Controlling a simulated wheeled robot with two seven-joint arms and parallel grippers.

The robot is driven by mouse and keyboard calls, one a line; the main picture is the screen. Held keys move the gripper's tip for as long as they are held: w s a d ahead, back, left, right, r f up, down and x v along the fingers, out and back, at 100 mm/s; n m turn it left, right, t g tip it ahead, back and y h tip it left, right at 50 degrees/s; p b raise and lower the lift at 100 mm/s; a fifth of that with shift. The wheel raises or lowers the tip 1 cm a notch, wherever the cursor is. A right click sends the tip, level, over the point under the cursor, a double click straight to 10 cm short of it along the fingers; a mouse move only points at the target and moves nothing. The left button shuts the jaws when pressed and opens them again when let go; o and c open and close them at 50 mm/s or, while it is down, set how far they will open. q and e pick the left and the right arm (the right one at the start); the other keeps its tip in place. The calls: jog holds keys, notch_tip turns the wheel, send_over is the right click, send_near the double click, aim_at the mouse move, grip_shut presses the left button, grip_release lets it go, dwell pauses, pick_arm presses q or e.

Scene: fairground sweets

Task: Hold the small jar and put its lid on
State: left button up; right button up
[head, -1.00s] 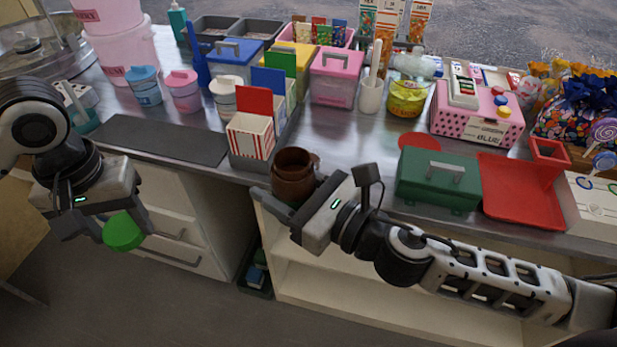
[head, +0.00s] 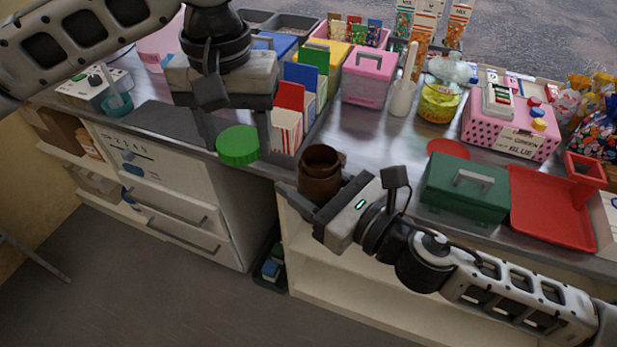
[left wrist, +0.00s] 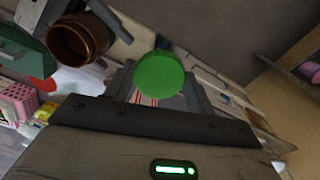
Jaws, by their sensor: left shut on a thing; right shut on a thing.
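The small jar (head: 320,178) is brown, round and open at the top. My right gripper (head: 308,200) is shut on it and holds it upright by the front edge of the counter. The green round lid (head: 238,146) is in my left gripper (head: 238,135), which is shut on it. The lid is up and to the left of the jar, apart from it. In the left wrist view the lid (left wrist: 159,77) sits between the fingers, and the jar's open mouth (left wrist: 80,40) shows at upper left. The far side of the jar is hidden.
Red-and-white striped boxes (head: 287,130) stand just right of the lid. A green box with a handle (head: 464,190) and a red tray (head: 550,208) lie right of the jar.

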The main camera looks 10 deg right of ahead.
pick_arm(q)
notch_tip(320, 180, up, 7)
jog(key=m, duration=0.2)
send_over(319, 160)
jog(key=shift+w, duration=0.15)
jog(key=shift+f, duration=0.1)
jog(key=shift+f, duration=1.95)
jog(key=shift+f, duration=0.1)
jog(key=shift+f, duration=0.8)
jog(key=shift+f, duration=0.55)
